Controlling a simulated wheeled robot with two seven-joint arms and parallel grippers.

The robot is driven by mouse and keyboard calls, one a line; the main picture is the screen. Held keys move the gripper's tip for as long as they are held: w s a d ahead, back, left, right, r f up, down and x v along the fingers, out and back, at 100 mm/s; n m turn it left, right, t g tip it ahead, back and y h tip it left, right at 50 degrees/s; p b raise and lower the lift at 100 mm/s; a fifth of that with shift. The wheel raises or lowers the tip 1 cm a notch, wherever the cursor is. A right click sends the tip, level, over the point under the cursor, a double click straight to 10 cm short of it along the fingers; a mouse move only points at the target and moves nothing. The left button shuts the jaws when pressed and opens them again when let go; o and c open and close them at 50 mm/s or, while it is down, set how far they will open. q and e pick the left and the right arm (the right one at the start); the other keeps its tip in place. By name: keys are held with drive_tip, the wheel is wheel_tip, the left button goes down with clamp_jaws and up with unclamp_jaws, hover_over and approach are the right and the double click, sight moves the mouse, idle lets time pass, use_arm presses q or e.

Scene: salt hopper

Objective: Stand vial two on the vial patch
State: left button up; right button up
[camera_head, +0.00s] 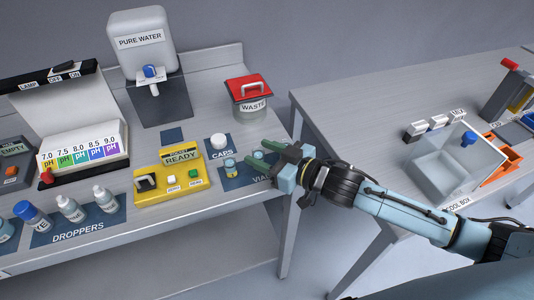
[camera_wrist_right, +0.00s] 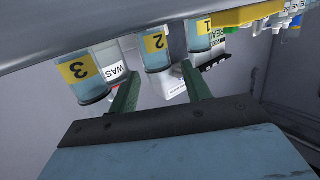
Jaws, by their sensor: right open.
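Vial two (camera_wrist_right: 155,48) is a clear vial of blue liquid with a yellow label marked 2. In the right wrist view it shows between vial one (camera_wrist_right: 199,34) and vial three (camera_wrist_right: 84,76). My right gripper (camera_wrist_right: 160,70) is open, with its two green fingertips either side of vial two and not closed on it. In the head view my right gripper (camera_head: 258,152) reaches over the dark blue vial patch (camera_head: 234,183), where small vials stand. The gripper partly hides them and the patch lettering. My left gripper is not in view.
The yellow READY device (camera_head: 172,185) is to the left and the red-lidded waste bin (camera_head: 250,108) behind. The table's right edge is close to my gripper; a second table (camera_head: 345,110) lies across a gap.

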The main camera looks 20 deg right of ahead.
drive_tip(key=shift+r, duration=0.25)
drive_tip(key=shift+s+d, duration=0.2)
drive_tip(key=shift+s, duration=0.15)
drive_tip(key=v, duration=1.1)
drive_tip(key=shift+p, duration=0.3)
